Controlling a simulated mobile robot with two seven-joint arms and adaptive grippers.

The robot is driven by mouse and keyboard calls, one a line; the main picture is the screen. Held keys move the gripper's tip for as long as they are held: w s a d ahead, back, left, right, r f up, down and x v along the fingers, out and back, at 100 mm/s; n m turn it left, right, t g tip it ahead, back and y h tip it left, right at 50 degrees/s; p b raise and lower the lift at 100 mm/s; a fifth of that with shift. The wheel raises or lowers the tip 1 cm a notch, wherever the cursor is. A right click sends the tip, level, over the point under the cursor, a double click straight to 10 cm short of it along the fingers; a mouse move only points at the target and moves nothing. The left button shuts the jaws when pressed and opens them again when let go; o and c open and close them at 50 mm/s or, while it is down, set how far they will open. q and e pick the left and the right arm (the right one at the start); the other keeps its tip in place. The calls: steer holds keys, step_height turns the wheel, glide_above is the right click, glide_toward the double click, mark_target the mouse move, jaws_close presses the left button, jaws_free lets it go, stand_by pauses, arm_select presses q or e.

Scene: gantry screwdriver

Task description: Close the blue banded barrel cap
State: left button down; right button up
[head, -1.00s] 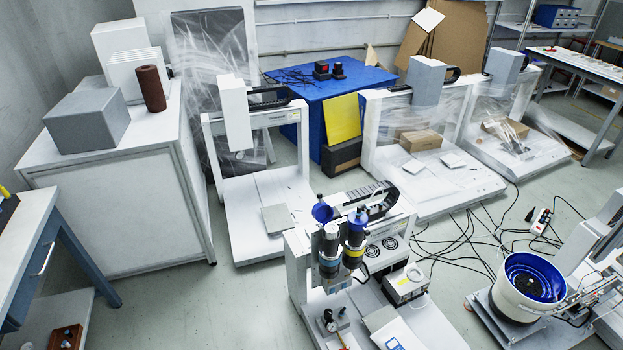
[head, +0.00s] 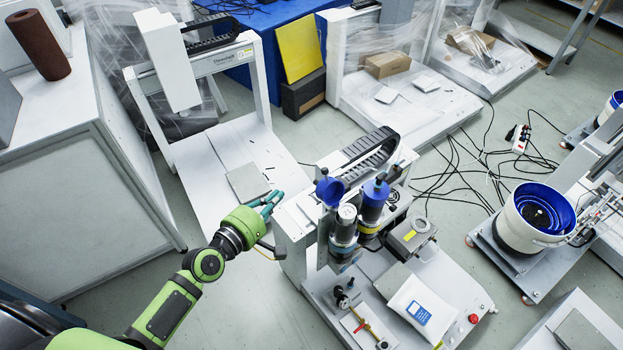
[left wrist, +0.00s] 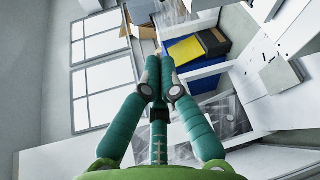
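Two upright barrels stand side by side on the gantry machine in the head view. The left one, the blue banded barrel (head: 343,236), has a bare grey top. A blue cup-like cap (head: 330,190) stands tipped open behind that top. The right barrel (head: 371,212) has a yellow band and a dark blue top. My left gripper (head: 272,199) is left of the barrels, apart from them, pointing right. In the left wrist view its fingers (left wrist: 160,66) come together with nothing between them. The barrels cannot be made out in the left wrist view. My right gripper is not in view.
A black cable chain (head: 362,152) runs behind the barrels. A grey control box (head: 411,236) stands right of them. Another white gantry (head: 205,75) stands behind my left arm. A white bowl feeder (head: 535,215) is at the right. Open floor lies left of the machine.

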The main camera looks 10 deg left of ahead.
mark_target(325, 184)
arm_select(q)
steer(key=w+d+r+p, duration=0.2)
steer(key=w+d+r, duration=0.1)
steer(key=w+d, duration=0.4)
steer(key=shift+n+t+h, duration=0.3)
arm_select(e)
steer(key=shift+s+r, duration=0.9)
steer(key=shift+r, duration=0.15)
arm_select(q)
steer(key=shift+s+d, duration=0.1)
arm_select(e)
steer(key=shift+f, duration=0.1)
arm_select(q)
steer(key=shift+s+d+r, duration=0.1)
steer(key=shift+r, duration=0.1)
